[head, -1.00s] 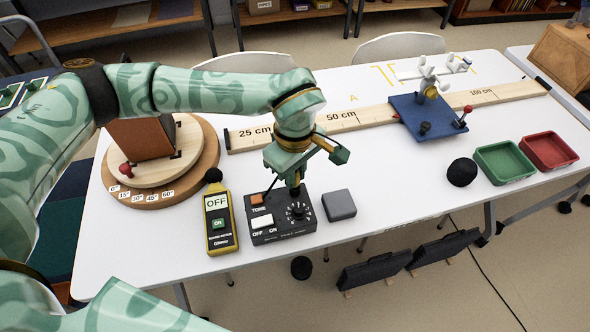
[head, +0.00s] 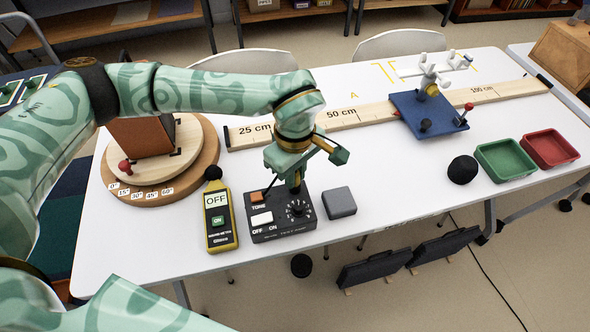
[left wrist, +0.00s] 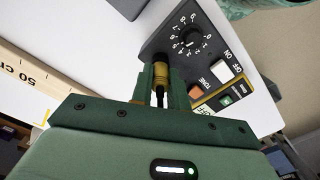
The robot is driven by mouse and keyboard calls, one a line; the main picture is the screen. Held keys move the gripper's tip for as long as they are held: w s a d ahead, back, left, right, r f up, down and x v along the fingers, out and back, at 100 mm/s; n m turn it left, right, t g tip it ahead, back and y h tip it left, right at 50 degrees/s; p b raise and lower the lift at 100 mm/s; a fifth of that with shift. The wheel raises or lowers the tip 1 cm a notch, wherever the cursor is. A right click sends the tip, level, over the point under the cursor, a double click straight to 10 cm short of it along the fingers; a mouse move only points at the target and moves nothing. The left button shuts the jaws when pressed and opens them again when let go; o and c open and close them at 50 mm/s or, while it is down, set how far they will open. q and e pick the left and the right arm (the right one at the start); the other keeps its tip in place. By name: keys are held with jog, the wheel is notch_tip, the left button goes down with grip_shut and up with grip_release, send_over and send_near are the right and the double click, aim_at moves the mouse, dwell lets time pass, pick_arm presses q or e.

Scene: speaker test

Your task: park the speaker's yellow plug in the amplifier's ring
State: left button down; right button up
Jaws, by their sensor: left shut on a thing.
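The amplifier (head: 262,231) is a black box with an orange TONE button, a white OFF/ON switch and a dial; it also shows in the left wrist view (left wrist: 207,22). My left gripper (head: 295,187) points down at its far edge, beside the dial. In the left wrist view my left gripper (left wrist: 160,88) is shut on the yellow plug (left wrist: 160,70), with a dark cable below it. The plug is at the amplifier's edge; the ring is hidden, and I cannot tell whether the plug is in it. The brown speaker (head: 140,143) stands on a round wooden turntable. My right gripper is out of view.
A yellow sound meter (head: 219,222) lies left of the amplifier and a grey block (head: 339,202) right of it. A long wooden ruler (head: 365,117) and a blue stand (head: 425,115) lie behind.

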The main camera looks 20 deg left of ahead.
pick_arm(q)
jog(key=shift+f, duration=0.1)
jog(key=c, duration=1.3)
grip_release()
jog(key=shift+r+p, duration=2.15)
jog(key=shift+r, duration=6)
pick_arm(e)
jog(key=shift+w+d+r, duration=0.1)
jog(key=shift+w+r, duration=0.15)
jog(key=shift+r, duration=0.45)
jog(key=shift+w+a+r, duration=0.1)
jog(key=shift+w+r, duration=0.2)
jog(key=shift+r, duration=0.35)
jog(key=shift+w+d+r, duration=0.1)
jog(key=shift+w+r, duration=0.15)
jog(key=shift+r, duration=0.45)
